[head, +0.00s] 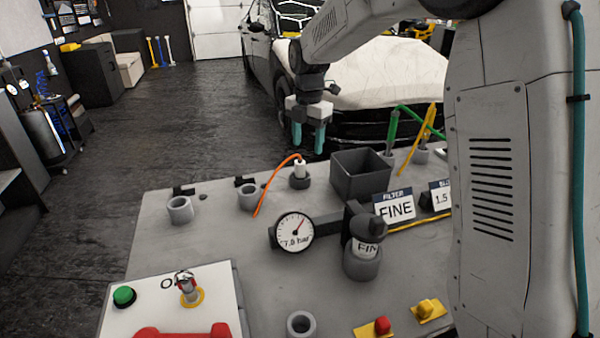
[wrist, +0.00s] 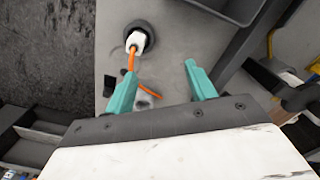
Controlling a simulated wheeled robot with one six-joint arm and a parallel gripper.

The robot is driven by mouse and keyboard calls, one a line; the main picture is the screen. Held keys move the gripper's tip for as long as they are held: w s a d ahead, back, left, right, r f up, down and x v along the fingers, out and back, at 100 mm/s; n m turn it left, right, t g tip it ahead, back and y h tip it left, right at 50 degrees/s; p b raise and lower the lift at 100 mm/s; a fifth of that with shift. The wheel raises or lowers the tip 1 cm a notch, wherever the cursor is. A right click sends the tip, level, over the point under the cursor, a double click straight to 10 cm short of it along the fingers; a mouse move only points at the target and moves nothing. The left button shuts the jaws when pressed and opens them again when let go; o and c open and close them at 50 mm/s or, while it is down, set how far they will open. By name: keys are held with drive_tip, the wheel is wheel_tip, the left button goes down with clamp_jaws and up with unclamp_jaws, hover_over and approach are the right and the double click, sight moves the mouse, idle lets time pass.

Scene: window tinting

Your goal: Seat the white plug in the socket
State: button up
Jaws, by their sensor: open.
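The white plug (head: 299,169) stands roughly upright in a dark round socket (head: 299,183) on the grey bench. Its orange cable (head: 272,182) arches from its top down to the left. In the wrist view the plug (wrist: 136,40) shows within the dark ring of the socket (wrist: 150,46); how deep it sits I cannot tell. My gripper (head: 309,150) is open and empty, pointing down, above and behind the plug in the head view. In the wrist view the teal fingertips of my gripper (wrist: 160,75) are apart from the plug, which lies beyond the left finger.
A dark open bin (head: 361,177) stands right of the socket. Grey round cups (head: 180,210) stand to the left. A pressure gauge (head: 294,232) and filter housing (head: 362,256) are nearer. A white panel (head: 215,285) with a green button is front left. A car (head: 375,75) is behind.

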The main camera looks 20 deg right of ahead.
sight(300, 159)
drive_tip(key=w+f+n, duration=0.1)
drive_tip(key=w+f, duration=0.1)
drive_tip(key=f, duration=0.1)
drive_tip(key=w+f+n, duration=0.1)
drive_tip(key=f, duration=0.1)
drive_tip(key=shift+w+a+f+n, duration=0.15)
drive_tip(key=shift+w+a+n, duration=0.1)
drive_tip(key=shift+w+n, duration=0.1)
drive_tip(key=f, duration=0.5)
drive_tip(key=shift+w+f, duration=0.4)
drive_tip(key=c, duration=1.1)
